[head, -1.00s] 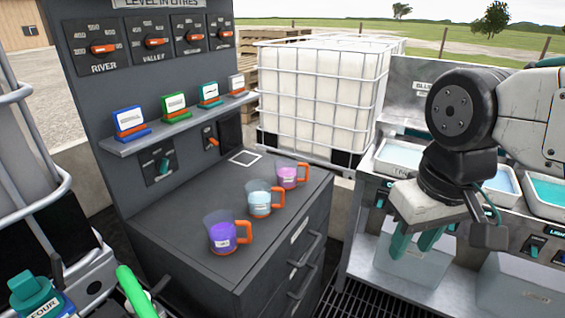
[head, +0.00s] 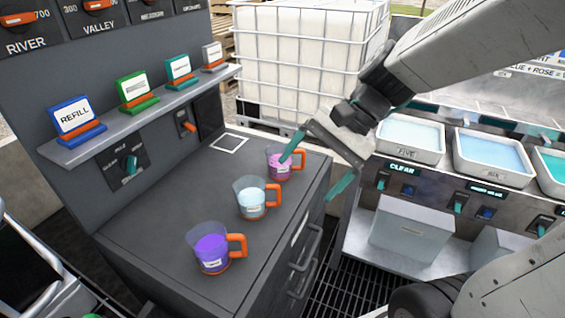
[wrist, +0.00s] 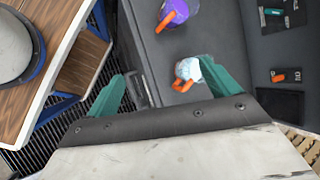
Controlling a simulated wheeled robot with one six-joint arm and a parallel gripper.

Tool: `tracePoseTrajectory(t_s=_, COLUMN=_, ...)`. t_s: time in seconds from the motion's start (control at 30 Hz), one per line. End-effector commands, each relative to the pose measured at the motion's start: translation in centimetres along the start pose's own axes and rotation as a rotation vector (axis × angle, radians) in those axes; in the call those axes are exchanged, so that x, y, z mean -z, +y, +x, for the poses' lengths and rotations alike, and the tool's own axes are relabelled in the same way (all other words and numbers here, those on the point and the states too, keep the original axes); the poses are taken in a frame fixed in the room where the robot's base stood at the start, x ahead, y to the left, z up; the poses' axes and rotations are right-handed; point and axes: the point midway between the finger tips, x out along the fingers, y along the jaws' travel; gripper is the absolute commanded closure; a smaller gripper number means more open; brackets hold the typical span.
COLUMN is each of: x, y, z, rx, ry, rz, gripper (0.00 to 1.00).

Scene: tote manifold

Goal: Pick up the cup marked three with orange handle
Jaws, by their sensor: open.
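Three clear cups with orange handles stand upright in a row on the grey cabinet top (head: 165,222). The nearest holds purple liquid (head: 210,252), the middle light blue (head: 251,200), the farthest pink (head: 277,168). Each has a small white label, too small to read, so I cannot tell which is marked three. My gripper (head: 315,165) is open and empty at the cabinet's right edge, one teal finger overlapping the pink cup in view. In the wrist view my gripper (wrist: 163,72) has the light blue cup (wrist: 187,70) partly behind one finger; the purple cup (wrist: 182,12) is beyond.
A shelf (head: 140,120) with several coloured cards runs above the cabinet top. A white caged tank (head: 305,65) stands behind. On the right, a bench holds trays (head: 408,140) and switches. A white square outline (head: 230,143) marks a bare spot.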

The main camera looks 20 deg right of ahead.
Motion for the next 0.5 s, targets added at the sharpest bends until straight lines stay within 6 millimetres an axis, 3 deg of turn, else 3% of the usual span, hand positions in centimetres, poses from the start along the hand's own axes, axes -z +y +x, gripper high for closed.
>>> tracePoseTrajectory(t_s=0.23, x=8.1, y=-4.3, z=1.8, rx=0.300, ry=-0.144, rz=0.506, gripper=0.12)
tracePoseTrajectory(t_s=0.5, x=18.1, y=-5.2, z=2.6, rx=0.580, ry=-0.250, rz=0.985, gripper=0.12)
